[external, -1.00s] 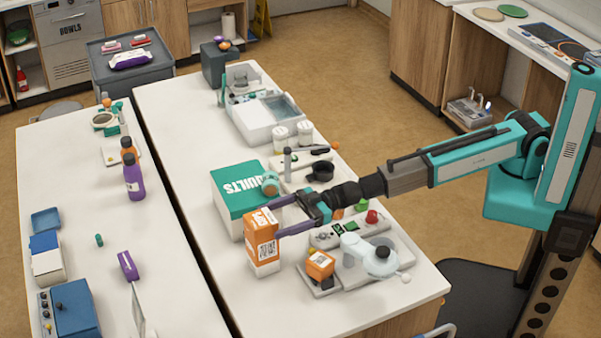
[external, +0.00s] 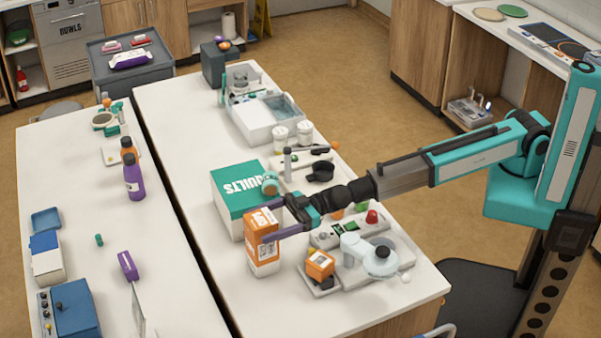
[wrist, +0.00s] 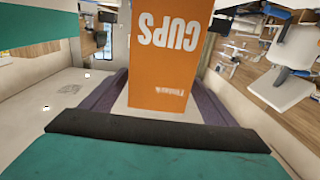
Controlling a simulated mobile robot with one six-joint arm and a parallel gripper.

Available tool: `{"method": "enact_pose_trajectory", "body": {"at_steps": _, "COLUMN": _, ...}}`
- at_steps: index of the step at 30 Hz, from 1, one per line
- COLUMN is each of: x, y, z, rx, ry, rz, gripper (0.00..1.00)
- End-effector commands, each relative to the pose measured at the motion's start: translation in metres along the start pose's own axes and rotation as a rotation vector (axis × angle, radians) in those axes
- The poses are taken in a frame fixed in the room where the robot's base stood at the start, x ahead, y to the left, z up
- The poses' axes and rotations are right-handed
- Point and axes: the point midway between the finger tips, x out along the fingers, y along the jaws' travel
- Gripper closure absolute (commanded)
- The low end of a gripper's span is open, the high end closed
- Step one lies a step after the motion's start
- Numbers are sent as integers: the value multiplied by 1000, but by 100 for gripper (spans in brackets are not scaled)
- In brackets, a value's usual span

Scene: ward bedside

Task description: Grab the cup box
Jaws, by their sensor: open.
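The cup box (external: 264,250) is a tall orange and white carton standing upright on the white counter. In the wrist view its orange face (wrist: 165,70) fills the middle, with "CUPS" upside down. My gripper (external: 265,224) is open, its purple fingers on either side of the box. In the wrist view the fingers (wrist: 165,95) run along the left and right of the box's lower part. Whether either finger touches the box cannot be told. The far side of the box is hidden.
A smaller orange box (external: 320,264) and a tray with a white jug-like item (external: 360,250) are to the right. The counter front (external: 285,305) is clear.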

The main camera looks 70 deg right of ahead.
Motion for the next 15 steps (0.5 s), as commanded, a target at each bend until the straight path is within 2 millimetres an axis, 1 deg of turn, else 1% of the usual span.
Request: {"method": "enact_pose_trajectory", "body": {"at_steps": 15, "x": 41, "y": 2, "z": 0, "rx": 0, "ry": 0, "rz": 0, "gripper": 20}}
